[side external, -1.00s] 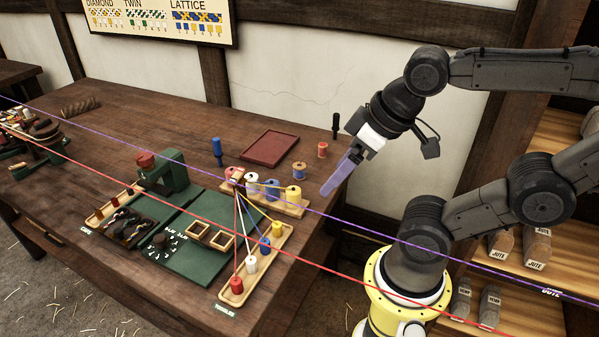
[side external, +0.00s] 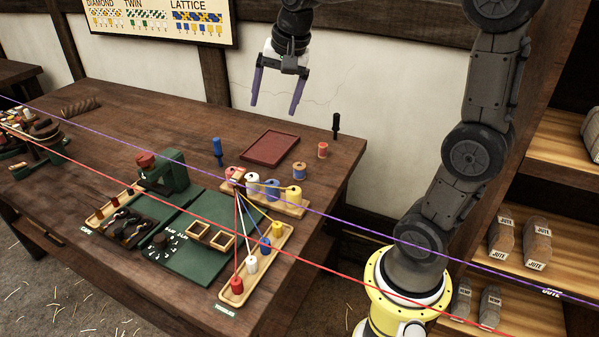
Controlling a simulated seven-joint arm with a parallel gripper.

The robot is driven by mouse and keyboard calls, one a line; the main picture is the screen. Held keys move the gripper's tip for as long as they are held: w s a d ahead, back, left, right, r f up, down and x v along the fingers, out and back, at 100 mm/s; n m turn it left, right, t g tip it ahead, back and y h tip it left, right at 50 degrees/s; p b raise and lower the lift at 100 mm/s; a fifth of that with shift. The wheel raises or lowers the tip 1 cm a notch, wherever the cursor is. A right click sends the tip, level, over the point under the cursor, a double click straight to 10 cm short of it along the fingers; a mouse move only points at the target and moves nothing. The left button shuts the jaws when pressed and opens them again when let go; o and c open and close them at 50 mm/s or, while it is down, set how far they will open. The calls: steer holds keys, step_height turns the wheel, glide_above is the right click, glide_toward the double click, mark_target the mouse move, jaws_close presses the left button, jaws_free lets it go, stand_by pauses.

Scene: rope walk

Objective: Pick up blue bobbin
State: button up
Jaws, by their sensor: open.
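My gripper (side external: 274,108) is open and empty, its two purple fingers pointing down, high above the far part of the table. Several blue things show. A wooden spool with blue thread (side external: 299,171) stands on the bare table, right of the red tray. A blue bobbin (side external: 272,188) stands in the back wooden rack between white and yellow ones. A smaller blue piece (side external: 265,245) sits in the front wooden tray. Which one is the task's blue bobbin I cannot tell. My gripper touches none of them.
An empty dark red tray (side external: 269,148) lies below my gripper. A red spool (side external: 322,150), a black upright tool (side external: 336,126) and a blue upright tool (side external: 218,150) stand nearby. Purple (side external: 345,225) and red (side external: 330,270) cords cross the view.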

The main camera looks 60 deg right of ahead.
steer(key=w+d+f+m+g, duration=0.1)
steer(key=w+d+f+m, duration=0.3)
steer(key=d, duration=0.3)
steer(key=m+g+y, duration=0.1)
steer(key=m+g, duration=0.1)
steer(key=g, duration=0.1)
glide_above(300, 167)
steer(key=d, duration=0.1)
step_height(300, 167, down, 14)
steer(key=f, duration=0.7)
steer(key=shift+w+d+f, duration=0.15)
steer(key=shift+w, duration=0.1)
steer(key=shift+a+f, duration=0.2)
steer(key=shift+f, duration=2.65)
steer(key=shift+c, duration=0.3)
jaws_close()
steer(key=shift+r, duration=0.1)
